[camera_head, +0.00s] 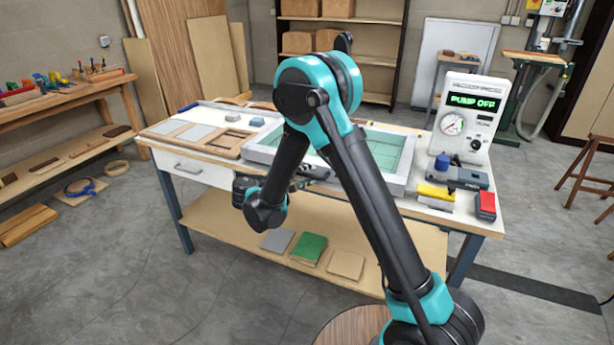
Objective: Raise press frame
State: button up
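The press frame (399,187) is a grey rectangular frame around a green, see-through sheet (390,147). It lies flat on the white-topped workbench (460,218), and my arm crosses in front of its middle. My gripper (316,171) is small and dark in this view, at the frame's front edge left of centre. I cannot tell whether it touches the frame or whether its fingers are open or shut. What lies under the sheet is hard to make out.
A pump unit (467,122) reading "PUMP OFF" stands at the bench's right end. Before it are a yellow-and-white block (436,194) and a red-topped item (485,205). Wooden trays (228,140) lie left of the frame. The lower shelf (215,212) holds flat sheets.

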grip_shut()
jog(key=shift+r, duration=0.15)
dwell(0.4)
